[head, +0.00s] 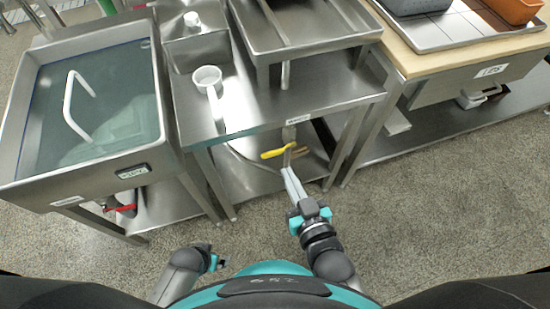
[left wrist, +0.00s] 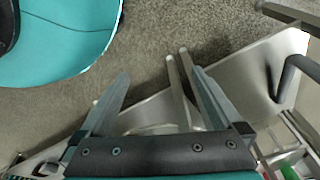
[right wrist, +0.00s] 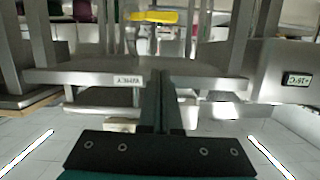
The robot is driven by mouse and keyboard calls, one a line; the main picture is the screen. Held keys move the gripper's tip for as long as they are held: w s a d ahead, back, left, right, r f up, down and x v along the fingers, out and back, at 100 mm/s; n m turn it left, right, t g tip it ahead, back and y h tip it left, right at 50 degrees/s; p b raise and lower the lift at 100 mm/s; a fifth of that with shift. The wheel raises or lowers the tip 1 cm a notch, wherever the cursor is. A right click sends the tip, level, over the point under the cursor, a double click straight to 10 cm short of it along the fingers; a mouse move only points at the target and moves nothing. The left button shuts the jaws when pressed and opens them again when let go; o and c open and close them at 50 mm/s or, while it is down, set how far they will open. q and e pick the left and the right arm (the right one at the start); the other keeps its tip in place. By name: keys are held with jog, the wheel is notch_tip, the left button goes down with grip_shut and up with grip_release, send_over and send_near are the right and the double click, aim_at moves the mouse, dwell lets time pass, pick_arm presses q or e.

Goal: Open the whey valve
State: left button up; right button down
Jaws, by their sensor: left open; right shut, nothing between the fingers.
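A yellow valve lever (head: 278,151) sits on a thin upright pipe below the edge of the middle steel table. It also shows in the right wrist view (right wrist: 155,17), beyond the fingertips. A small label (head: 298,120) is on the table edge above it; its text is hard to read. My right gripper (head: 286,171) is shut and empty, just below and in front of the lever, and seems apart from it. It also shows in the right wrist view (right wrist: 161,75). My left gripper (left wrist: 155,66) is open and empty, low near my base; only part of it shows in the head view (head: 217,262).
A red valve lever (head: 123,208) is under the water-filled steel tank (head: 170,120) at left. A white ladle-like cup (head: 207,76) stands on the middle table (head: 250,105). A lower shelf and table legs surround the yellow lever. The floor in front is clear.

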jog(key=shift+w, duration=0.1)
jog(key=b, duration=0.4)
send_over(275, 155)
jog(key=s, duration=0.2)
notch_tip(275, 155, down, 3)
notch_tip(275, 155, down, 2)
jog(key=shift+s+f+b, duration=0.15)
jog(key=shift+b, duration=0.9)
pick_arm(q)
jog(key=w+d+r, duration=0.1)
jog(key=w+r, duration=0.2)
jog(key=r, duration=0.3)
jog(key=w+d+r+t, duration=0.1)
jog(key=w+r, duration=0.2)
jog(key=r, duration=0.4)
jog(key=shift+d+r+t+b, duration=0.15)
jog(key=shift+d+t+b, duration=0.15)
jog(key=shift+b, duration=0.1)
pick_arm(e)
jog(key=shift+f, duration=0.55)
pick_arm(q)
jog(key=shift+a, duration=0.15)
pick_arm(e)
jog(key=shift+f, duration=0.1)
